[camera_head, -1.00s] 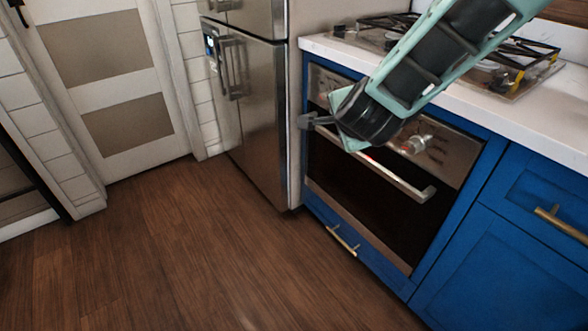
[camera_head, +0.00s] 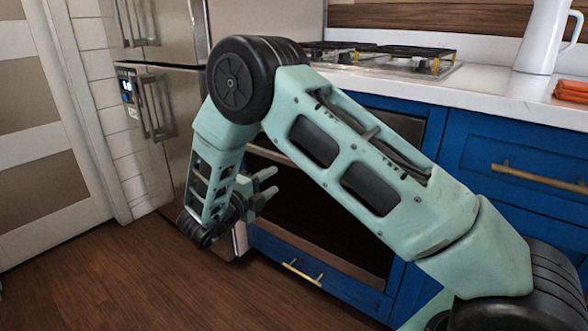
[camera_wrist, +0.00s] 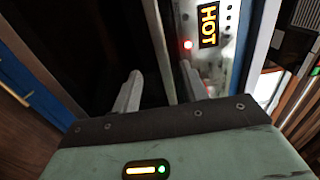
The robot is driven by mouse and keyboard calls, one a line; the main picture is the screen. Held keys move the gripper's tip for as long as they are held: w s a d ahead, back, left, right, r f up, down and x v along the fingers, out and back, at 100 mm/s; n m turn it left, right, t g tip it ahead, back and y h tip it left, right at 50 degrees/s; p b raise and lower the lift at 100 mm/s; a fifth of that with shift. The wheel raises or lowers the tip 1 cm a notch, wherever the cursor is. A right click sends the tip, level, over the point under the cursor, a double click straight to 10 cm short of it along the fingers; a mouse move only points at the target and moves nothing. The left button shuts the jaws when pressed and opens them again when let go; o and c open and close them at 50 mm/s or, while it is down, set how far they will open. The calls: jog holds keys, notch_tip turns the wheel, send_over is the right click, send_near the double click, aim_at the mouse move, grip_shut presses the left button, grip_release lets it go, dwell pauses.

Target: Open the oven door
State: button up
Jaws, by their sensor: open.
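The oven, with its dark glass door (camera_head: 325,222), is set in the blue cabinets behind my arm. My gripper (camera_head: 268,184) is open in front of the left part of the door, at about handle height. Its two fingers (camera_wrist: 160,88) also show in the wrist view. A pale metal bar (camera_wrist: 160,45), which looks like the door handle, runs between them in the picture. I cannot tell whether they touch it. The dark door glass is on the left there, and the control panel with a HOT display (camera_wrist: 208,26) is on the right. My arm hides most of the handle.
The steel fridge (camera_head: 165,110) stands close to the left of the oven. A drawer with a brass handle (camera_head: 302,273) is below the door. The gas hob (camera_head: 380,58) and a white jug (camera_head: 543,38) are on the counter. The wooden floor (camera_head: 130,280) at the front left is clear.

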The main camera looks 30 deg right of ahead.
aim_at(297, 166)
jog(key=b+x, duration=0.2)
jog(key=x, duration=1.1)
jog(key=shift+s, duration=0.1)
jog(key=shift+c, duration=0.3)
jog(key=shift+f, duration=0.1)
grip_shut()
